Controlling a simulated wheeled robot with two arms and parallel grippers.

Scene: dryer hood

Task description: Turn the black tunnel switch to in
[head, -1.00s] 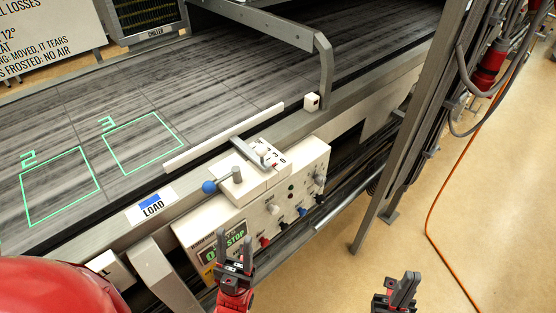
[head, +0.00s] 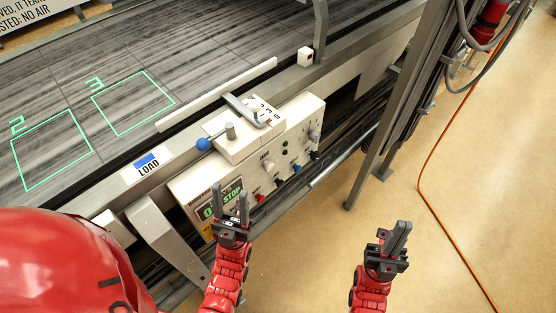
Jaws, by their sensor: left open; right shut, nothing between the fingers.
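The white control box (head: 243,172) is on the side of the conveyor. Along its lower front edge is a row of small coloured switches: red (head: 261,198), black (head: 278,182), blue (head: 296,168) and black or dark (head: 314,155). Their labels are too small to read, so I cannot tell which black one is the tunnel switch or how it is set. My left gripper (head: 244,192) is open and empty, in front of the box's lower left end near the STOP display. My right gripper (head: 402,228) is shut and empty, over the floor, right of the box and apart from it.
A lever with a blue ball (head: 203,144) and a grey handle (head: 243,110) are on top of the box. The conveyor belt (head: 180,70) lies behind. A grey metal post (head: 385,140) stands right of the box. An orange cable (head: 428,165) lies on the open floor (head: 490,180).

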